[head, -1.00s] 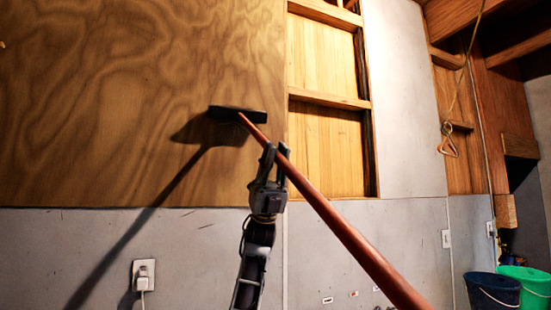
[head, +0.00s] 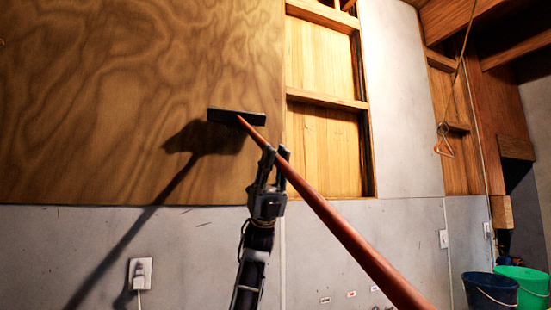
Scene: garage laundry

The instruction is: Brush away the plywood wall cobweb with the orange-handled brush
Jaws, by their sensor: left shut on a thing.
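The brush has a long orange-red handle (head: 345,235) that runs from the lower right up to a dark, flat head (head: 237,116). My left gripper (head: 274,158) is shut on the handle a little below the head. The brush head is in front of the plywood wall (head: 120,90), near its right edge, and casts a shadow on it to the lower left. I cannot tell whether the head touches the plywood. No cobweb can be made out on the plywood. My right gripper is not in view.
Below the plywood is a grey wall with a plugged socket (head: 140,272). Open wooden framing (head: 325,100) stands to the right. A dark blue bucket (head: 490,290) and a green bucket (head: 525,285) are at lower right. An orange hanger (head: 443,147) hangs from a cord.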

